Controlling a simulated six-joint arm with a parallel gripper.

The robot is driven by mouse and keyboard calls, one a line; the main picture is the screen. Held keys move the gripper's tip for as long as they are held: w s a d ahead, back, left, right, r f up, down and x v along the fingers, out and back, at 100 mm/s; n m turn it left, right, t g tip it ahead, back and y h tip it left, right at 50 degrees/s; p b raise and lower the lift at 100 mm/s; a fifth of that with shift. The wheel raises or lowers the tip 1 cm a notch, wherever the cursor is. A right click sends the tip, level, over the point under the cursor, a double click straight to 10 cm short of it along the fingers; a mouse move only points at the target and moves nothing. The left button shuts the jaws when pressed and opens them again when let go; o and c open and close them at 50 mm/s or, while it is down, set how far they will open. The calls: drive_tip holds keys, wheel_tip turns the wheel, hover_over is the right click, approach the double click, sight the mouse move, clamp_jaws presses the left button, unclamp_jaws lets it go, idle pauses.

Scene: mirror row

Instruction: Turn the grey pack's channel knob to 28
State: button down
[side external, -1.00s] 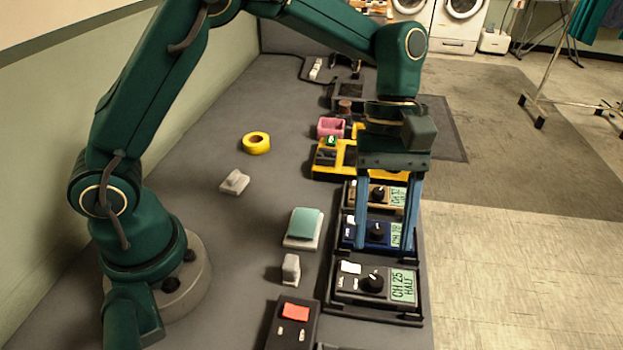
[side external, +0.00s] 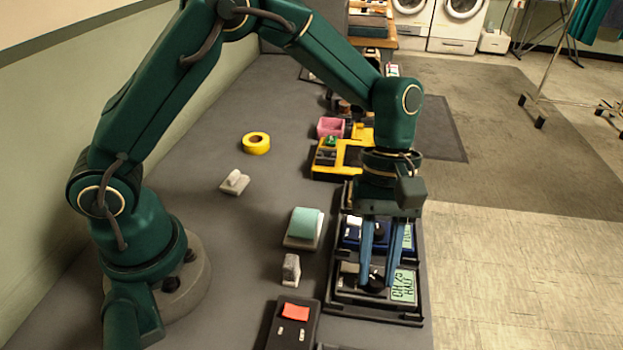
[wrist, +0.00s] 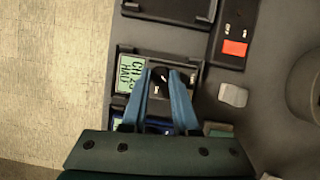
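The grey pack (side external: 346,282) lies in a black cradle nearest the camera in the side view. Its green display (side external: 403,286) reads CH 25 HALF. It also shows in the wrist view (wrist: 131,72), partly covered by my fingers. The black channel knob (side external: 376,284) sits left of the display in the side view. My gripper (side external: 376,279) points down over it, with one blue finger on each side. In the wrist view the knob (wrist: 159,76) fills the gap between the fingertips, which look shut on it.
A blue pack (side external: 351,233) sits right behind the grey one, partly hidden by my gripper. A yellow case (side external: 328,172) lies farther back. A teal-topped block (side external: 304,228), a small grey block (side external: 291,268) and a dark box with a red label (side external: 294,326) stand left.

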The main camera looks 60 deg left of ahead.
drive_tip(key=shift+w+d+m+g+y, duration=0.1)
drive_tip(key=shift+m+g+y, duration=0.35)
drive_tip(key=shift+m, duration=1.15)
drive_tip(key=c, duration=0.7)
unclamp_jaws()
drive_tip(key=shift+r, duration=0.1)
drive_tip(key=shift+v, duration=2.5)
drive_tip(key=shift+o, duration=0.2)
